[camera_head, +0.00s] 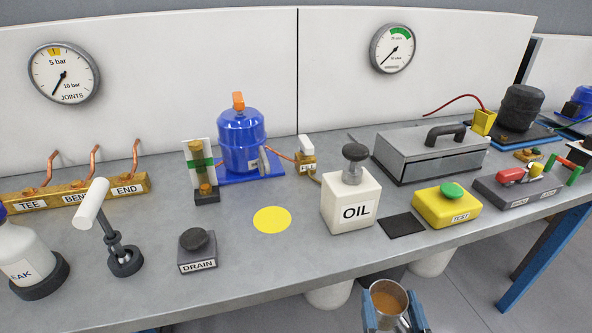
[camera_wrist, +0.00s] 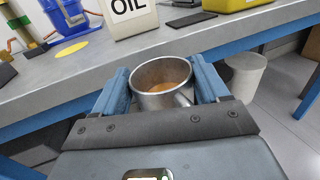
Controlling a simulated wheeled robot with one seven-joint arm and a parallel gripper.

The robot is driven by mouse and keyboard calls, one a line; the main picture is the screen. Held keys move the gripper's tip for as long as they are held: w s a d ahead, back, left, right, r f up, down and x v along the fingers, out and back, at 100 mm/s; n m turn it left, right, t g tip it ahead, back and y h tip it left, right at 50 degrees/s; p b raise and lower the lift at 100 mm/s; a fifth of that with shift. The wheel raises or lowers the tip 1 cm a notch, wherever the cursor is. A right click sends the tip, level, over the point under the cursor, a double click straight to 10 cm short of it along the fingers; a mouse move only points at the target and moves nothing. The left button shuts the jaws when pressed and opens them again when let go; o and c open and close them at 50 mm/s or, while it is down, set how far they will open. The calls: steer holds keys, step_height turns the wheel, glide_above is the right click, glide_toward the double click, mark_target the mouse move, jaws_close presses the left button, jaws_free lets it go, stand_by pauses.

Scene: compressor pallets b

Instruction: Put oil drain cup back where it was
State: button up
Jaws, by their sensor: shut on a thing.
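The oil drain cup (camera_head: 388,298) is a metal cup with brown liquid inside. My gripper (camera_head: 393,310) is shut on it, with one blue finger on each side. The cup is in front of the bench's front edge, outside the worktop. In the wrist view the cup (camera_wrist: 164,87) sits between the fingers (camera_wrist: 162,82), roughly upright with its open top visible. A bare black square pad (camera_head: 402,224) lies on the bench between the OIL container and the yellow TEST button box. A bare yellow disc (camera_head: 272,220) lies left of the OIL container.
The white OIL container (camera_head: 351,202) with a dark knob and the TEST box (camera_head: 446,206) flank the pad closely. The DRAIN button box (camera_head: 197,252) stands left of the disc. A grey toolbox (camera_head: 430,152) is behind. White cylinders (camera_head: 432,262) stand under the bench (camera_head: 290,265).

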steer(key=w+d+f, duration=0.3)
steer(key=d, duration=0.2)
steer(key=shift+w+d+y, duration=0.15)
steer(key=shift+w+y, duration=0.05)
steer(key=shift+y, duration=0.1)
steer(key=shift+r, duration=0.1)
